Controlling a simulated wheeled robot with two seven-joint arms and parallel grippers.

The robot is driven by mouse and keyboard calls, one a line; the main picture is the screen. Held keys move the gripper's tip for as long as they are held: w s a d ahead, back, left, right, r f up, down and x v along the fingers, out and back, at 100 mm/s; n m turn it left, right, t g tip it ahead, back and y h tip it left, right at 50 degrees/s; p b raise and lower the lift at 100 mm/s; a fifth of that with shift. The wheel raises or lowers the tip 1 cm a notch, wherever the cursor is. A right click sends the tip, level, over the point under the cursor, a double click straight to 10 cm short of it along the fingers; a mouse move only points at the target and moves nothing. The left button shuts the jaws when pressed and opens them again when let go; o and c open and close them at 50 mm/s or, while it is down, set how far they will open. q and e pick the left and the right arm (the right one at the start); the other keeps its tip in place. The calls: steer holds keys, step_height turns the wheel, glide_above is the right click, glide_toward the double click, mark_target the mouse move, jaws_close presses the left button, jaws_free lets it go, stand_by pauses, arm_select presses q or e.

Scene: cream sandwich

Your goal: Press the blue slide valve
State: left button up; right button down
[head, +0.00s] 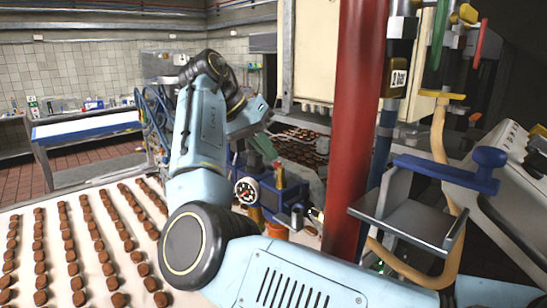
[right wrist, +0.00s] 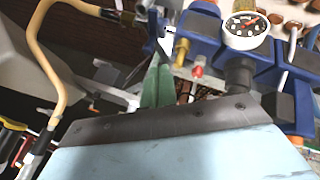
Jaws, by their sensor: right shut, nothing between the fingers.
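Blue valve parts (head: 290,217) sit by a round white pressure gauge (head: 246,191) at the centre of the head view. In the right wrist view, blue blocks (right wrist: 199,30) lie around the same gauge (right wrist: 246,30). I cannot tell which block is the slide valve. My right gripper (head: 263,146) has green fingers, shut and empty, above and beyond the gauge in the head view. In the right wrist view its fingers (right wrist: 157,86) point toward the blue blocks; contact cannot be told. My left gripper is out of view.
A red column (head: 355,120) stands right of the valve parts. A bracket with a blue handle (head: 452,172) and yellow hoses are farther right. Rows of brown biscuits lie on a white belt (head: 18,222) at left. A red knob (right wrist: 198,71) is close to my fingers.

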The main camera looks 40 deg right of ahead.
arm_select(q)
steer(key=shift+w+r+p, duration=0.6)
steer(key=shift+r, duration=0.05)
arm_select(e)
steer(key=x, duration=0.8)
steer(key=shift+s, duration=0.15)
steer(key=shift+d+f, duration=0.1)
steer(key=shift+d, duration=0.05)
